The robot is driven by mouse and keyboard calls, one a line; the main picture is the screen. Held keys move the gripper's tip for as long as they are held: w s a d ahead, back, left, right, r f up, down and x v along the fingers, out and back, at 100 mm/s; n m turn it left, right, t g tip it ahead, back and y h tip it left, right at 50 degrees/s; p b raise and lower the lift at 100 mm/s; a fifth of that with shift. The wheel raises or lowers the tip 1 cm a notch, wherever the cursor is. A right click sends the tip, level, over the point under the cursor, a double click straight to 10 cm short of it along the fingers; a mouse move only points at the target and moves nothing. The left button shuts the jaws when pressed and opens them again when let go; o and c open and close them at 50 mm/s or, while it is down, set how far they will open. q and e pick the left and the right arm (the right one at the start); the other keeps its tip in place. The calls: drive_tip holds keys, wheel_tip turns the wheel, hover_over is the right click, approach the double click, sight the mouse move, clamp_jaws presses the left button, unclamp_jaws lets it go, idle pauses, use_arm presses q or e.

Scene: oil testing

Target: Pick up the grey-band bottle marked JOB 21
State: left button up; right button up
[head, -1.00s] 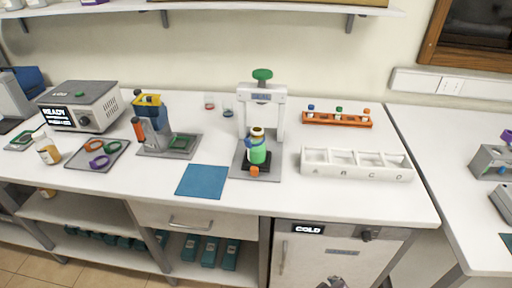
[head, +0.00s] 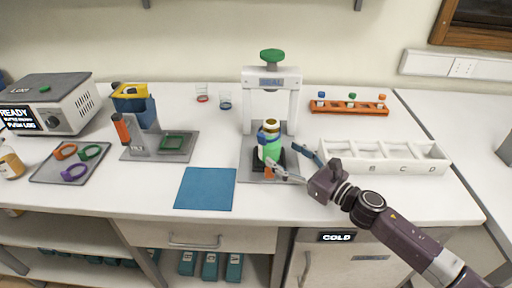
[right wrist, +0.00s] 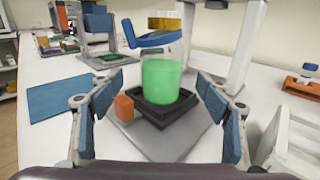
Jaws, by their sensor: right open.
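A bottle with a bright green body and a gold-brown top (head: 271,148) stands upright on a black base in the small white press. A blue clamp or ring sits at its upper part. The green body (right wrist: 162,82) shows larger in the right wrist view. I see no grey band or JOB 21 mark on it. My right gripper (head: 284,158) is open, its fingers pointing at the green bottle from the right front; in the right wrist view (right wrist: 160,92) the bottle lies ahead between the fingers. Another bottle, with a pale label (head: 10,164), is at the far left edge; its mark is unreadable.
The white press frame (head: 292,108) rises around the bottle, and an orange block (right wrist: 124,107) is at the base's front. A white rack (head: 398,168) stands close behind my right arm. A blue mat (head: 205,188) and bare bench lie to the left.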

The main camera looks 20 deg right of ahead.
sight(279, 148)
drive_tip(key=shift+r, duration=0.15)
drive_tip(key=shift+w+a+r+p, duration=0.25)
drive_tip(key=shift+w+a+p, duration=0.05)
drive_tip(key=shift+w+p, duration=0.25)
drive_tip(key=shift+w+a, duration=0.15)
drive_tip(key=shift+w, duration=0.2)
drive_tip(key=p+x, duration=0.1)
drive_tip(key=x, duration=0.3)
drive_tip(key=shift+f+p, duration=0.1)
drive_tip(key=shift+p, duration=0.3)
drive_tip(key=shift+w, duration=0.35)
drive_tip(key=shift+w+a+f, duration=0.1)
drive_tip(key=shift+w+f, duration=0.05)
drive_tip(key=shift+c, duration=1.8)
drive_tip(key=c, duration=1.2)
use_arm(q)
drive_tip(key=s+r, duration=0.1)
drive_tip(key=s+d+r, duration=0.1)
drive_tip(key=s, duration=0.1)
drive_tip(key=shift+s+d+r, duration=0.1)
drive_tip(key=shift+s+r, duration=0.2)
drive_tip(key=shift+r, duration=0.1)
use_arm(e)
drive_tip(key=shift+c, duration=0.7)
